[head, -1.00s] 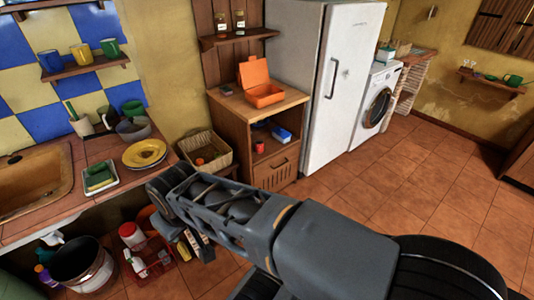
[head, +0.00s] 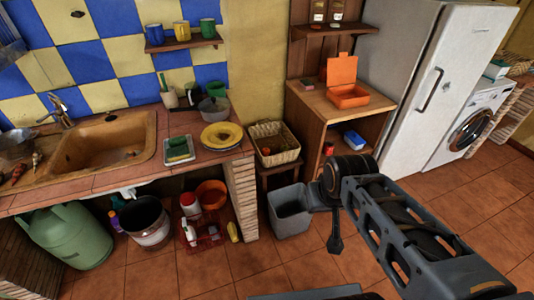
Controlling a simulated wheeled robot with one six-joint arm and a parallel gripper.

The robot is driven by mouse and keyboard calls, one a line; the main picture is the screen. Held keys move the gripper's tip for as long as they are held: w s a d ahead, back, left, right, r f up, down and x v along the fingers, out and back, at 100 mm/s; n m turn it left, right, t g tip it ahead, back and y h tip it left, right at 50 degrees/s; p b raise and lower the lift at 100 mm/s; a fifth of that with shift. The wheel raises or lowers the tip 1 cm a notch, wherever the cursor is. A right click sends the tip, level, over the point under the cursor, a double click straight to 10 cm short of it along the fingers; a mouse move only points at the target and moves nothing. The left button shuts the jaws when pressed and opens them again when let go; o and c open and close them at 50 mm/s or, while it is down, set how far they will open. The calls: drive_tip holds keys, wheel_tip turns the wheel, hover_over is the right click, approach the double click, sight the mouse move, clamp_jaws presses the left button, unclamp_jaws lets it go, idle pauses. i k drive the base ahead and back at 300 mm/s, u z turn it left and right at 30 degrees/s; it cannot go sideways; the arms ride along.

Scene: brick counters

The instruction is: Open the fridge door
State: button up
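The white fridge (head: 415,125) stands at the upper right, its top cut off by the picture edge. Its door looks closed. A dark vertical handle (head: 430,88) is on the door front. My arm reaches in from the lower right, in front of and below the fridge. A dark part at the arm's end, likely my gripper (head: 335,238), hangs down near the grey bin, well left of the fridge and apart from it. Its fingers cannot be made out, and nothing held can be seen.
A wooden cabinet (head: 312,112) with an orange open box (head: 347,95) stands left of the fridge. A washing machine (head: 475,125) is on its right. A grey bin (head: 289,210) stands on the floor beside the brick counter (head: 243,195). Tiled floor lies open before the fridge.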

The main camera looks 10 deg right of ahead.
sight(465, 38)
drive_tip(key=z, duration=1.4)
drive_tip(key=i, duration=2.35)
drive_tip(key=u, duration=0.5)
